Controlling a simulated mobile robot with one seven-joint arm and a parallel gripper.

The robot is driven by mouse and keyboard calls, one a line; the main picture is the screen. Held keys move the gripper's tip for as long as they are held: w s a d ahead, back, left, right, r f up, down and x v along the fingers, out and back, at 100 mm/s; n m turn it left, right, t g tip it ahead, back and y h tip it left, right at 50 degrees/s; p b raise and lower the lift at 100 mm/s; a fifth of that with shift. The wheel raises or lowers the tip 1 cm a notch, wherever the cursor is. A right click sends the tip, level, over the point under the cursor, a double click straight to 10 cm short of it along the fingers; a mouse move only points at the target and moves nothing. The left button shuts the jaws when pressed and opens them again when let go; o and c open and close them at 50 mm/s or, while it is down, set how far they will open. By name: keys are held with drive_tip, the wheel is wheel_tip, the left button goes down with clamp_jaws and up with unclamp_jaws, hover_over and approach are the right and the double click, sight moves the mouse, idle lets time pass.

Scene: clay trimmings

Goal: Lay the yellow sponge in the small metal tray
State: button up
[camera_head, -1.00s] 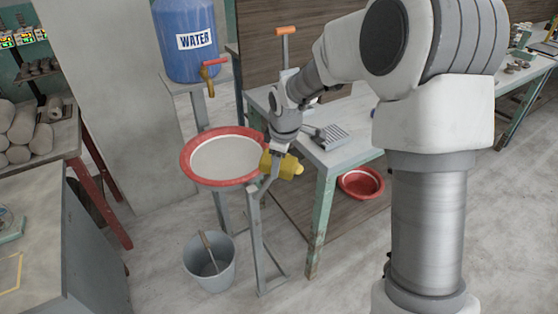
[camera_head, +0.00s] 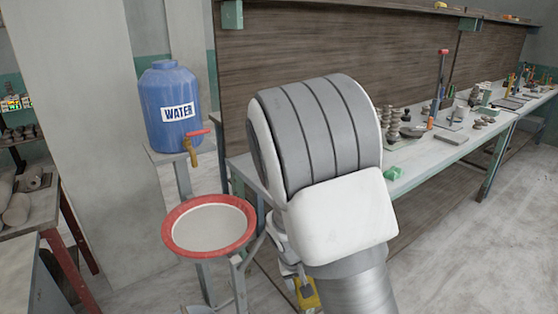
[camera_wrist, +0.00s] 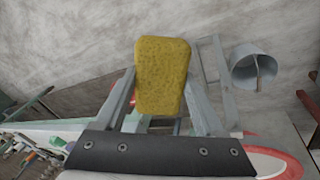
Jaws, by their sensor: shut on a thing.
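The yellow sponge (camera_wrist: 162,76) is upright in the middle of the wrist view, held between the two grey fingers of my gripper (camera_wrist: 160,95). In the head view the yellow sponge (camera_head: 309,294) shows low in the picture, partly hidden by my arm. My gripper (camera_head: 300,280) is shut on it there, beside the stand of the red-rimmed basin and below table height in the picture. I cannot make out the small metal tray now; my arm covers the near end of the worktable.
A red-rimmed basin (camera_head: 208,226) stands on a metal frame left of my arm, below a blue water barrel (camera_head: 168,105). The worktable (camera_head: 432,155) runs back right with clay pieces and tools. A grey bucket (camera_wrist: 254,66) is on the floor.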

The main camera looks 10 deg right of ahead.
drive_tip(key=shift+w, duration=0.15)
idle(0.3)
wheel_tip(320, 180, down, 4)
drive_tip(key=b, duration=0.3)
drive_tip(key=shift+r+b, duration=0.25)
drive_tip(key=shift+b, duration=0.15)
drive_tip(key=shift+w+d+f, duration=0.1)
drive_tip(key=shift+f, duration=0.05)
